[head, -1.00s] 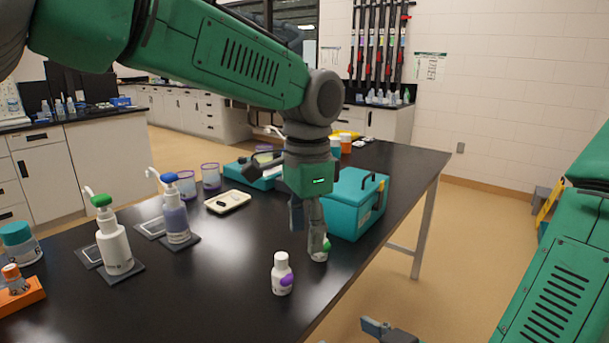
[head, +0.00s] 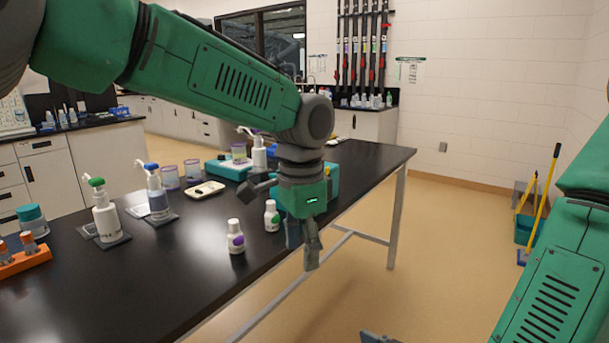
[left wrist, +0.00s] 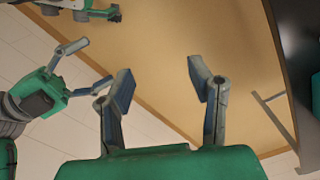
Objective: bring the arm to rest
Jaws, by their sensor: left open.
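My left gripper (head: 302,248) is open and empty, pointing down just off the table's right-hand edge in the head view. In the left wrist view its two fingers (left wrist: 160,84) stand wide apart with only floor between them. A small white bottle with a green dot (head: 271,216) stands upright on the table, left of the gripper and apart from it. A similar bottle with a purple dot (head: 236,238) stands beside it. My right gripper (left wrist: 88,66) shows in the left wrist view with its fingers apart and nothing between them. Only a tip of it shows in the head view.
The black table (head: 150,285) has a clear near part. Pump bottles (head: 106,212) (head: 157,195) stand at left, an orange rack (head: 22,262) at far left. A teal box (head: 333,180) is partly hidden behind my left gripper. Floor right of the table is open.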

